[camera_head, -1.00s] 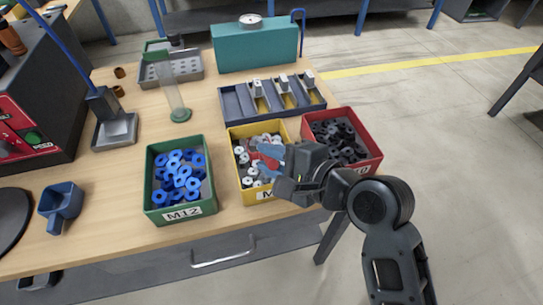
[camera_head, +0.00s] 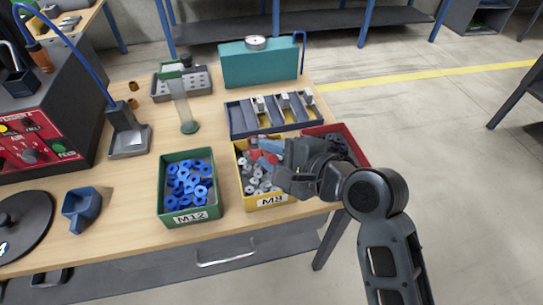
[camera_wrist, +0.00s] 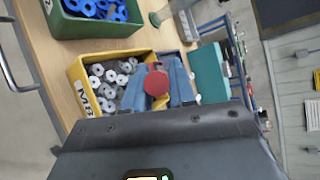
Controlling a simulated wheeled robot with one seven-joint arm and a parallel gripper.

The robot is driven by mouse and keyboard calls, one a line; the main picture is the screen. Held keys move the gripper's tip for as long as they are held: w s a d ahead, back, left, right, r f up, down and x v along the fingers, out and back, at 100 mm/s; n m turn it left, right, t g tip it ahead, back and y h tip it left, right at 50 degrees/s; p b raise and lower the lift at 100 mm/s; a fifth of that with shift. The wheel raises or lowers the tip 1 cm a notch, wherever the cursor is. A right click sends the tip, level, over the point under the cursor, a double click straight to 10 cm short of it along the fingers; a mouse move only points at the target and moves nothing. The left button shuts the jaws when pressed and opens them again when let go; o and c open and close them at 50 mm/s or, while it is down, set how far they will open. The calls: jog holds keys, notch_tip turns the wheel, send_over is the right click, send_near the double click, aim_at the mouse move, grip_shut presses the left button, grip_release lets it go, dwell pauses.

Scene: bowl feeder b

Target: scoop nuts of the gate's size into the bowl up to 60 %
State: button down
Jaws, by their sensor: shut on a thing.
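My gripper (camera_head: 265,156) is over the yellow M8 bin, at its back right part. Its blue fingers are shut on a red piece (camera_wrist: 156,83), seen as a round red end in the wrist view. The rest of that piece is hidden. The yellow M8 bin (camera_head: 262,203) holds many grey and white nuts (camera_wrist: 108,72). A green M12 bin (camera_head: 193,217) with blue nuts stands to its left, and a red bin (camera_head: 350,143) behind my gripper to the right.
A blue scoop (camera_head: 83,207) lies on the table left of the green bin. A machine with a red panel (camera_head: 38,150) stands at the left. A divided grey tray (camera_head: 240,118), teal box (camera_head: 258,65) and clear tube (camera_head: 183,108) are behind the bins.

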jog(key=shift+n+t+y, duration=0.4)
jog(key=shift+t, duration=0.1)
jog(key=shift+s+d+r, duration=0.1)
jog(key=shift+s+r, duration=0.15)
jog(key=shift+r, duration=0.9)
jog(key=shift+s+d+r, duration=0.1)
jog(key=shift+s+r, duration=0.15)
jog(key=shift+r, duration=0.85)
jog(key=shift+s, duration=0.1)
